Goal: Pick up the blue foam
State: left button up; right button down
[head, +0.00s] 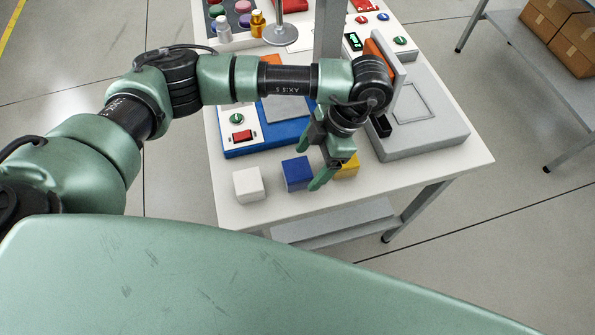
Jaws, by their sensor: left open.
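The blue foam (296,174) is a small cube on the white table near its front edge, between a white cube and a yellow cube. My left gripper (331,173) is open, pointing down, just to the right of the blue foam. One green finger overlaps the right side of the blue cube in the picture; I cannot tell whether it touches. The jaws show nothing held, and the gripper partly covers the yellow cube (351,168). My right gripper is not in view.
The white cube (248,184) stands left of the blue foam. Behind are a blue-based device (265,139) with buttons and a large grey machine (430,135). Bottles (257,24) and a metal stand (280,34) are farther back. The table's front edge is close.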

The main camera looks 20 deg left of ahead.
aim_at(308, 166)
pick_arm(q)
jog(key=shift+p+x, duration=0.3)
jog(key=shift+x, duration=1.35)
jog(key=c, duration=1.5)
jog(key=shift+o, duration=0.2)
